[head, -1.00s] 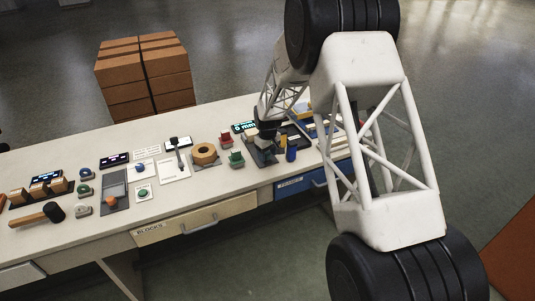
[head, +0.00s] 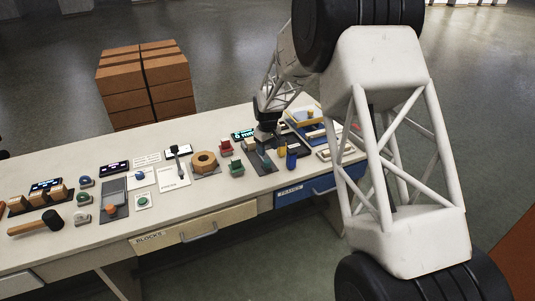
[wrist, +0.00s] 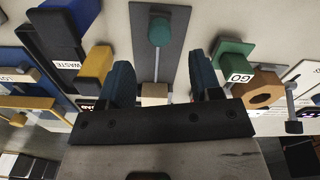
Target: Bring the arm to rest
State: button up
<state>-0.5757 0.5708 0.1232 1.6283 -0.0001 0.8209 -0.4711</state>
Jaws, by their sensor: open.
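My gripper (head: 266,133) is over the right half of the white bench, above a dark plate (head: 258,163) with a teal-knobbed lever. In the wrist view my gripper's two dark blue fingers (wrist: 161,75) are apart. Nothing is held between them. The lever's teal knob (wrist: 160,30) and its grey plate (wrist: 176,50) show beyond the gap, clear of the fingers. A pale block (wrist: 155,91) shows low between the fingers; whether it is near them I cannot tell.
A yellow block (wrist: 95,64) and a tray marked WASTE (wrist: 64,58) are left of the fingers. A green GO piece (wrist: 236,58) and a wooden hexagonal ring (wrist: 258,91) are to the right. A mallet (head: 52,219) lies at the bench's left. Stacked boxes (head: 146,82) stand behind.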

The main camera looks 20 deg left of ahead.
jog(key=shift+r, duration=0.25)
jog(key=shift+r, duration=0.1)
dwell(0.3)
jog(key=shift+d+r, duration=0.2)
jog(key=shift+d, duration=0.05)
jog(key=s+d+r+m, duration=0.2)
jog(key=s+d+r, duration=0.3)
jog(key=d+r, duration=0.4)
jog(key=s+d+r+m+t, duration=0.1)
jog(key=s+d+r+m, duration=0.1)
jog(key=s+d+r, duration=0.75)
jog(key=s+d+r+m, duration=0.15)
jog(key=d+r, duration=0.35)
jog(key=d, duration=0.8)
jog(key=s+d+r+m+t, duration=0.1)
jog(key=s+d+r+m, duration=0.3)
jog(key=s+d, duration=0.85)
jog(key=s+d+m, duration=0.1)
jog(key=s+d, duration=0.2)
jog(key=s, duration=0.6)
jog(key=s+d+f+m, duration=0.1)
jog(key=s+d, duration=0.2)
jog(key=s, duration=0.7)
jog(key=shift+s+d+f+m+t, duration=0.15)
jog(key=shift+s+f+m+t, duration=0.15)
jog(key=shift+m, duration=0.05)
